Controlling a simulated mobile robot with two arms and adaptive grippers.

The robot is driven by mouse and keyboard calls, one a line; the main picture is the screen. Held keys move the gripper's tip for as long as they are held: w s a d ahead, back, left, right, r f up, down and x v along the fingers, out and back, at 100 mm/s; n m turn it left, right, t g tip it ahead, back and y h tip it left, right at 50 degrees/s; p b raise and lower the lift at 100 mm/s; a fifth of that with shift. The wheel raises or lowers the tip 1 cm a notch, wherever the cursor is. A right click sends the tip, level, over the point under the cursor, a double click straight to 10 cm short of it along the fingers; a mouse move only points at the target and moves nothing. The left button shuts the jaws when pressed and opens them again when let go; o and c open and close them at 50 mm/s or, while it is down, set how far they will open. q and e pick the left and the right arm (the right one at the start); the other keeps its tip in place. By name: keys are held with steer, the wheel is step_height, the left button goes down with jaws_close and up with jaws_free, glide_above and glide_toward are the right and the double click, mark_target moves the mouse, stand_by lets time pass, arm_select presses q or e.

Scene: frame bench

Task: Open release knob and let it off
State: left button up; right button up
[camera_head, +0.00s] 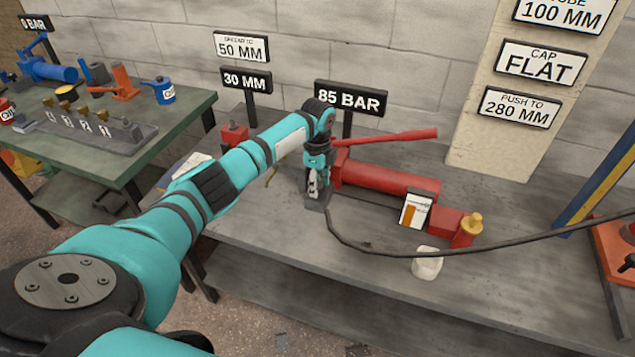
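A red hand pump (385,180) lies on the grey bench, with a long red lever (390,137) above it. A brass-coloured knob-like part (471,222) stands at the pump's right end. I cannot tell whether it is the release knob. My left gripper (315,190) points down at the pump's left end, just over or against a small grey block (313,203). The gripper covers whatever lies between its fingers, and its finger gap is too small to read. A sign reading 85 BAR (350,98) stands behind the pump. My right gripper is out of view.
A black hose (440,252) runs from the pump's left end across the bench to the right. A white crumpled cloth-like thing (427,264) lies near the front edge. A green table (185,112) with tools is at left.

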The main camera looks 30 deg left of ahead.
arm_select(q)
steer(key=c, duration=0.7)
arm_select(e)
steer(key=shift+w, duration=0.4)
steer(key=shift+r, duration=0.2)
arm_select(q)
steer(key=n+p, duration=0.2)
steer(key=shift+r+p, duration=0.2)
steer(key=shift+p, duration=0.1)
steer(key=n+p, duration=0.2)
steer(key=n, duration=0.1)
steer(key=n+p, duration=0.3)
steer(key=n, duration=0.2)
steer(key=n+p, duration=0.2)
steer(key=n, duration=0.3)
steer(key=shift+w+f, duration=0.1)
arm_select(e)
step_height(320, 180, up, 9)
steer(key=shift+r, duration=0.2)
arm_select(q)
steer(key=shift+n, duration=0.5)
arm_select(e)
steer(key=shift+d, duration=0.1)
